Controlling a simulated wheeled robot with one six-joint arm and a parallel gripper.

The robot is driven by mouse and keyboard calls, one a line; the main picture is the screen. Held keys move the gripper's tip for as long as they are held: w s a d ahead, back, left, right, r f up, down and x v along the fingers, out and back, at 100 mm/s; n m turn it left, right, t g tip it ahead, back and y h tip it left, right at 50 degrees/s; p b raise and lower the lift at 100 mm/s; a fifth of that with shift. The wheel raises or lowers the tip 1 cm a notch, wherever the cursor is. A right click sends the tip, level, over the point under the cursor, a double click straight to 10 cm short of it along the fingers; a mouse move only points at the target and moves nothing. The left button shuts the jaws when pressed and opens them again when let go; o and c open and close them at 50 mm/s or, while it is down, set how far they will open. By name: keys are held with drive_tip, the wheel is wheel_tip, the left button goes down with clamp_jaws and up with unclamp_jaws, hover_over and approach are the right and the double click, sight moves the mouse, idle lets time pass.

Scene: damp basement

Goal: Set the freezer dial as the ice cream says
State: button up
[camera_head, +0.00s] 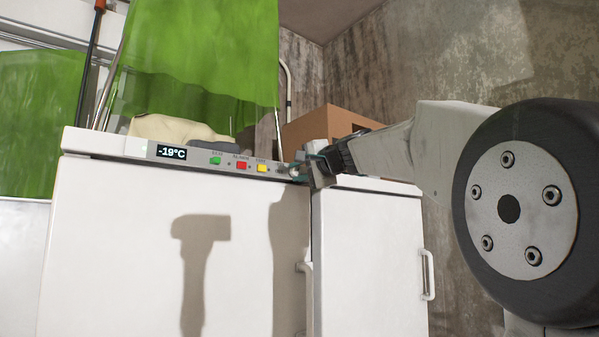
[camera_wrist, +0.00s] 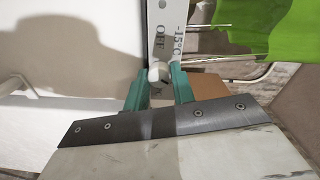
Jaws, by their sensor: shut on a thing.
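The white freezer (camera_head: 170,240) has a control panel (camera_head: 215,158) along its top front edge, with a lit display (camera_head: 171,152) reading -19°C. My gripper (camera_head: 300,169) is at the right end of this panel. In the wrist view, its teal fingers (camera_wrist: 158,82) are shut on a small white dial (camera_wrist: 157,71), one finger on each side. The printed marks "OFF" and "-15°C" show on the panel beyond the dial. The dial's pointer cannot be made out, and the head view mostly hides the dial behind the fingers. No ice cream label can be read in either view.
Green (camera_head: 216,157), red (camera_head: 242,165) and yellow (camera_head: 261,167) buttons sit left of my gripper. A beige bundle (camera_head: 165,128) lies on the freezer. A cardboard box (camera_head: 305,127) stands behind, and a second white door (camera_head: 370,255) is at right. Green sheeting (camera_head: 200,50) hangs above.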

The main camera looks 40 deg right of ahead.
drive_tip(key=o, duration=1)
drive_tip(key=shift+s, duration=0.15)
drive_tip(key=s, duration=0.7)
drive_tip(key=shift+s, duration=0.3)
drive_tip(key=shift+d, duration=0.1)
